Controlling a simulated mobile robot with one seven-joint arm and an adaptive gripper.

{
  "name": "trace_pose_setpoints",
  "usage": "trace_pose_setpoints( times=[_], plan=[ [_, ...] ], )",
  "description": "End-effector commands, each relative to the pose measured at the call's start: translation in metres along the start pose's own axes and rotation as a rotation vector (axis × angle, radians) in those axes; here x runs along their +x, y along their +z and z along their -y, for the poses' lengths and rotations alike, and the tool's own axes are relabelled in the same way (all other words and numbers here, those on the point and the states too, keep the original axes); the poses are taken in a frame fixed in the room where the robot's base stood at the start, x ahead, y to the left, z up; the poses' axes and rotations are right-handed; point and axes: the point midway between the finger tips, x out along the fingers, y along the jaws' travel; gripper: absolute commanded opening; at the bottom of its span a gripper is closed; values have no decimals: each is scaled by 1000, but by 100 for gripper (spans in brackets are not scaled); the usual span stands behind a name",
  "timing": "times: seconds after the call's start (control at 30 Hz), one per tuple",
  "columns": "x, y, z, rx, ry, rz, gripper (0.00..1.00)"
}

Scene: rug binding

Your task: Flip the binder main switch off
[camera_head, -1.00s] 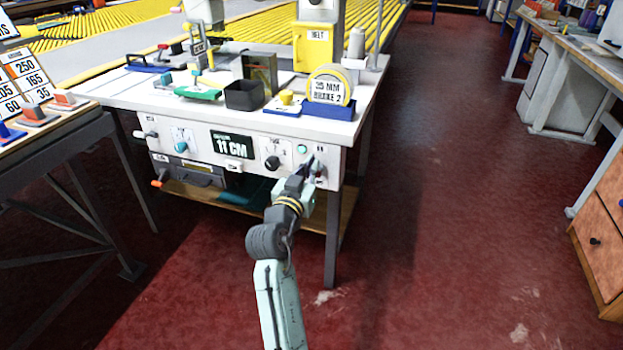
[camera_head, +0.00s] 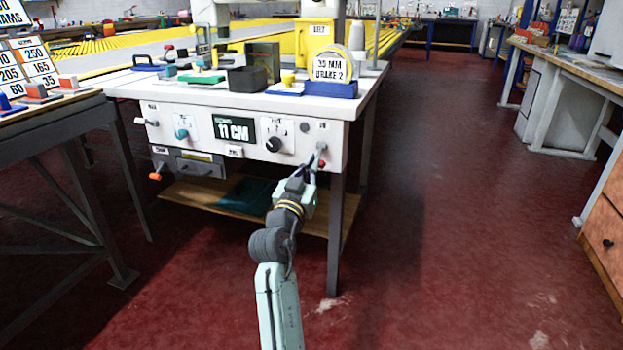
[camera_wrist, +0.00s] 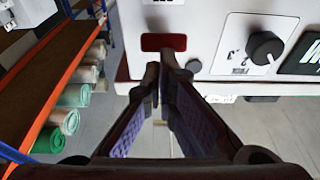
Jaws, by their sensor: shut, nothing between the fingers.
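The binder's white front panel (camera_head: 210,152) carries the main switch (camera_head: 320,150) at its right end, a small grey lever with a red part at its lower end. A dark, unlit round lamp (camera_head: 304,127) sits up and left of it. My gripper (camera_head: 309,172) is shut and empty, its tips just below and left of the switch; whether they touch it I cannot tell. In the wrist view the shut fingers (camera_wrist: 166,62) point at the panel near a dark red rectangle (camera_wrist: 164,42) and a grey round lamp (camera_wrist: 193,66). The lever is not clear there.
A black knob (camera_head: 274,144) and an 11 CM display (camera_head: 233,130) sit left of the switch. Tape and bins stand on the white tabletop (camera_head: 290,103). Red floor (camera_head: 430,230) to the right is free.

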Motion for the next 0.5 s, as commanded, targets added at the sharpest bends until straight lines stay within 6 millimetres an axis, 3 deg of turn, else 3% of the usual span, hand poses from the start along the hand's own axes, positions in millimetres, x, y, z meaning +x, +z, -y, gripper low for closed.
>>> trace_pose_setpoints(
  times=[0.5],
  plan=[
    [1,10,-1,0,2,6,0]
  ],
)
